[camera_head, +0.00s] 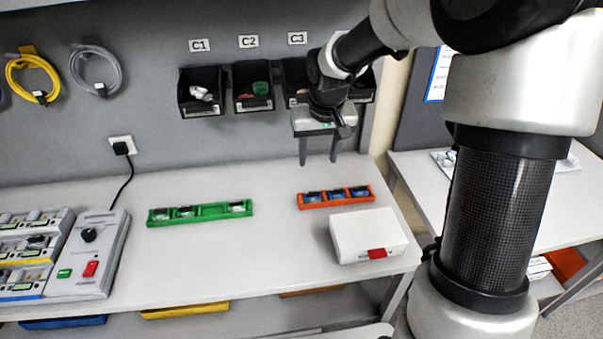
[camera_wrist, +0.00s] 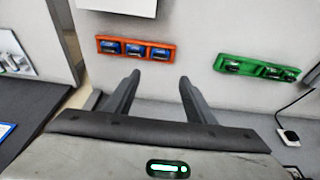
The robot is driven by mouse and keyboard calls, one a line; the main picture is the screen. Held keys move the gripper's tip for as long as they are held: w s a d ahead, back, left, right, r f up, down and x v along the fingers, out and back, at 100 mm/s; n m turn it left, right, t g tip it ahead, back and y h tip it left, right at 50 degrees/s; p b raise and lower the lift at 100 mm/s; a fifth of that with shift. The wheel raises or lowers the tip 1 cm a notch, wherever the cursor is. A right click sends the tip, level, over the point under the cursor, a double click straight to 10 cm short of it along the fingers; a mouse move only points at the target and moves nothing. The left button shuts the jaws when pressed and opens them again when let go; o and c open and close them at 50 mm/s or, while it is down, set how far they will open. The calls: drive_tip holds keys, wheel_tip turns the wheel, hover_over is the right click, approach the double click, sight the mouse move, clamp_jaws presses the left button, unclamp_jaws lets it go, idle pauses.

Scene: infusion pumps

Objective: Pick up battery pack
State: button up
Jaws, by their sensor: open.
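An orange rack (camera_head: 301,200) on the right part of the white bench holds several blue and black battery packs (camera_head: 337,195). They also show in the wrist view, where the orange rack (camera_wrist: 170,53) holds blue packs (camera_wrist: 134,48). A green rack (camera_head: 217,211) left of it holds black and grey packs (camera_head: 236,207), with an empty gap in the row. The green rack (camera_wrist: 222,59) shows at the right in the wrist view. My gripper (camera_head: 318,160) is open and empty, above the bench behind the orange rack. Its two fingers (camera_wrist: 160,80) point toward the orange rack.
A white box (camera_head: 362,232) with a red latch stands in front of the orange rack. A charger unit (camera_head: 88,255) with a red switch stands at the left. Black wall bins (camera_head: 200,90) hang behind.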

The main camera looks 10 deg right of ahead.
hover_over(313, 192)
drive_tip(key=s, duration=0.2)
wheel_tip(313, 192, down, 12)
drive_tip(key=shift+r, duration=0.2)
drive_tip(key=x, duration=0.4)
drive_tip(key=shift+w+f, duration=0.2)
drive_tip(key=shift+f, duration=0.2)
drive_tip(key=c, duration=0.9)
